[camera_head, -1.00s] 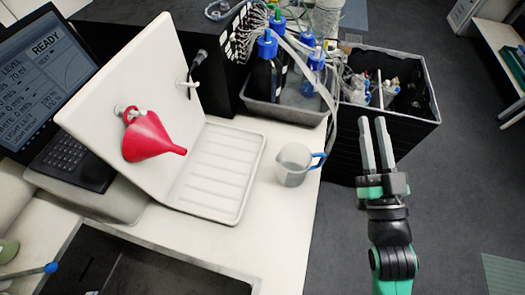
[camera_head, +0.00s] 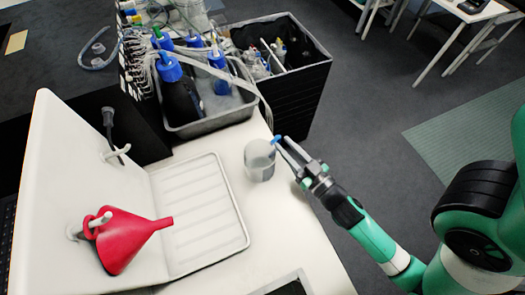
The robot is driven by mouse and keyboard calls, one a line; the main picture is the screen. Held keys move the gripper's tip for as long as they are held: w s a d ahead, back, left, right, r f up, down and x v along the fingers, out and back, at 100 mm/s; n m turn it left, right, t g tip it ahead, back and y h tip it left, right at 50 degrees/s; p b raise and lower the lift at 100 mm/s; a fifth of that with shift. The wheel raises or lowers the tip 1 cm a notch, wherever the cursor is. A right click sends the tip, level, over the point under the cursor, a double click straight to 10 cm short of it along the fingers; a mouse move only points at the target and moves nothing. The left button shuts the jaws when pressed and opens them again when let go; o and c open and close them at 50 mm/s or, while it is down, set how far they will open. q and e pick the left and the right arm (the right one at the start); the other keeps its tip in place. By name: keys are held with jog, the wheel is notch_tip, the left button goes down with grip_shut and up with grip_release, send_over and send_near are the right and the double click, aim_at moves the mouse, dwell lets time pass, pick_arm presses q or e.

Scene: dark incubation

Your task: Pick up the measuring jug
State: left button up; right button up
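The measuring jug (camera_head: 260,161) is a small clear cup with a blue handle on its right side. It stands upright on the white bench, right of the ribbed drying tray. My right gripper (camera_head: 282,146) reaches in from the right, with its fingertips at the blue handle. The two fingers are apart with a gap showing between them. The fingertips hide part of the handle, and I cannot tell whether they touch it. My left gripper is not in view.
A white drying rack (camera_head: 82,165) with a red funnel (camera_head: 122,240) on a peg stands at left. Behind the jug, a grey tub (camera_head: 205,124) holds blue-capped bottles, with tubing hanging near its right end. A black bin (camera_head: 305,92) stands beyond. The bench edge is close right of the jug.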

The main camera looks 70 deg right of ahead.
jog(key=shift+w+d, duration=0.3)
jog(key=shift+w, duration=0.25)
jog(key=p+x, duration=0.2)
jog(key=x, duration=0.2)
jog(key=shift+w+r, duration=0.15)
jog(key=shift+w, duration=0.05)
jog(key=shift+w+d+f, duration=0.15)
jog(key=shift+w+f, duration=0.05)
jog(key=shift+w, duration=0.2)
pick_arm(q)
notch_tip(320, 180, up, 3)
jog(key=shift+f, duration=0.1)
pick_arm(e)
grip_shut()
